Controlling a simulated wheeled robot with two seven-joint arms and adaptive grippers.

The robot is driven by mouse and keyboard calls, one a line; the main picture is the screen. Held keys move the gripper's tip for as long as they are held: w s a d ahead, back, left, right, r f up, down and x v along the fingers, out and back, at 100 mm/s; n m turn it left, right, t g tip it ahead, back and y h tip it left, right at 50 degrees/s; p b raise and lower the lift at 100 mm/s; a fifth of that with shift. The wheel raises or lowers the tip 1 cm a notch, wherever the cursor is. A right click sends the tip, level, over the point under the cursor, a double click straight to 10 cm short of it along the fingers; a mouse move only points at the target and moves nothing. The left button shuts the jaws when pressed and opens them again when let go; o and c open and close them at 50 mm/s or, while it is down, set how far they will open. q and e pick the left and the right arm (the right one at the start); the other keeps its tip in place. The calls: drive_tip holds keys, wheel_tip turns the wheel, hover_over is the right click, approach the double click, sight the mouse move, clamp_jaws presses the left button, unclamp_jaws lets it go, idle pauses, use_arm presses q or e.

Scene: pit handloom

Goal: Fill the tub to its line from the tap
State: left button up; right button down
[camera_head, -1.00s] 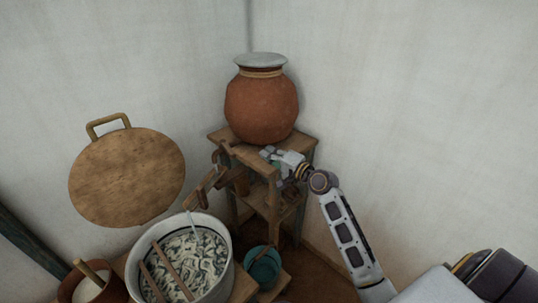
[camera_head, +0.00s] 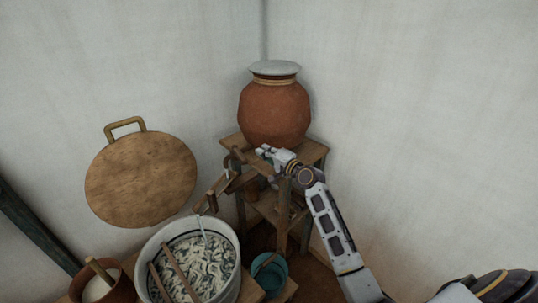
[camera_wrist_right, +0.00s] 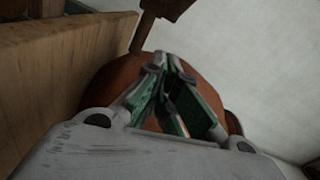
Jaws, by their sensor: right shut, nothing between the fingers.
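A round terracotta pot (camera_head: 274,112) with a pale lid stands on a wooden stand in the corner. A small wooden piece that looks like its tap (camera_head: 238,156) sticks out low at its left front. A teal tub (camera_head: 269,272) stands low by the stand's foot. Its line and water level cannot be made out. My right gripper (camera_head: 264,151) is shut and empty, in front of the pot's base and just right of the tap. In the right wrist view its green-padded fingers (camera_wrist_right: 178,90) show against the pot, with a dark wooden piece above. My left gripper is out of view.
A large metal vessel (camera_head: 151,240) of pale and dark strands stands front left of the stand (camera_head: 315,151). A brown pot (camera_head: 119,290) is at the lower left. A round wooden board (camera_head: 141,178) is at the left wall. Wooden arms (camera_head: 214,194) reach between vessel and stand.

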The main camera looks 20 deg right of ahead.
sight(239, 155)
drive_tip(key=a, duration=0.4)
drive_tip(key=shift+s+f+p, duration=0.2)
drive_tip(key=shift+f+p, duration=0.1)
drive_tip(key=shift+f, duration=0.1)
drive_tip(key=shift+d, duration=0.1)
